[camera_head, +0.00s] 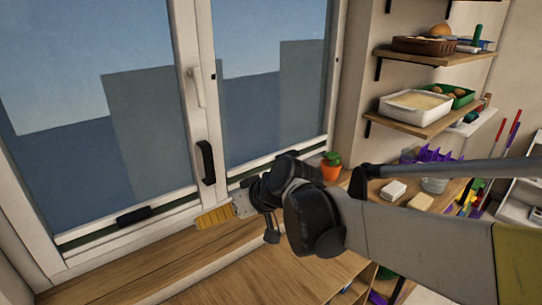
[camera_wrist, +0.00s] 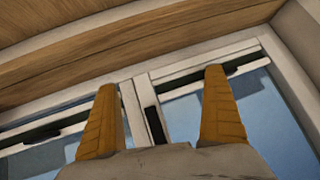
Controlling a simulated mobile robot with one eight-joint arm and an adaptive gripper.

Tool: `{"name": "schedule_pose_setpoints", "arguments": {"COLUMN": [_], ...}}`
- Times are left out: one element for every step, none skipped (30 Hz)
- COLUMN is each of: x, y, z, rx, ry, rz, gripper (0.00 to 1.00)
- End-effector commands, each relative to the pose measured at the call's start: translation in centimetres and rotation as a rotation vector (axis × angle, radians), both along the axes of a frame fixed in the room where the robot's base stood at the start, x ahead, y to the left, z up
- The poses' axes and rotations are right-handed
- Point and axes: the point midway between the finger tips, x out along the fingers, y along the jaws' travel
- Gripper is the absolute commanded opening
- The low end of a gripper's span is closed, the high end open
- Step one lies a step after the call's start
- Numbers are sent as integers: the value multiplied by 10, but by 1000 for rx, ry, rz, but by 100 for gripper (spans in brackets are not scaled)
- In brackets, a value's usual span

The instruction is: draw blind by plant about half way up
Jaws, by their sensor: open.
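The plant (camera_head: 332,157) stands in an orange pot (camera_head: 331,172) on the sill, right of my gripper. The rail on the plant side (camera_head: 312,153) lies low across the right pane, partly hidden by my arm. I take it as the blind's bottom bar; no separate fabric is clear. In the wrist view, turned over, this rail seems to be the left one, with a dark grip (camera_wrist: 42,137). My gripper (camera_head: 214,217), with yellow fingers, is empty below the window's middle post, apart from the rail. In the wrist view its fingers (camera_wrist: 160,112) are spread open.
A similar rail with a dark grip (camera_head: 133,215) crosses the left pane. A black window handle (camera_head: 206,163) and a white one (camera_head: 196,87) sit on the middle post. Shelves (camera_head: 420,120) with dishes stand at right. The wooden sill (camera_head: 150,262) is clear at left.

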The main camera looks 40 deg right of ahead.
Motion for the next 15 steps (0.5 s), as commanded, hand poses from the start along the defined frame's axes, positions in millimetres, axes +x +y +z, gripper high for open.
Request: {"name": "schedule_pose_setpoints", "arguments": {"x": [21,33,47,56,66,76,82,87,93,95,95,95,94,91,88], "y": [-24,-37,-56,-72,-88,-112,-131,-150,-176,-196,-215,-239,-256,-272,-290], "z": [-2,-1,-1,-1,-1,-2,-3,-4,-6,-7,-9,-11,-13,-15,-18], "rx": [20,30,40,45,48,48,46,41,31,20,9,-9,-23,-38,-57], "ry": [-46,-81,-129,-167,-208,-263,-307,-351,-410,-454,-496,-551,-587,-623,-662], "rz": [-7,-5,-4,-5,-7,-12,-18,-25,-36,-46,-56,-72,-84,-96,-111], "gripper": [100,100,100,100,100,100,100,100,100,100,100,100,100,100,100]}}
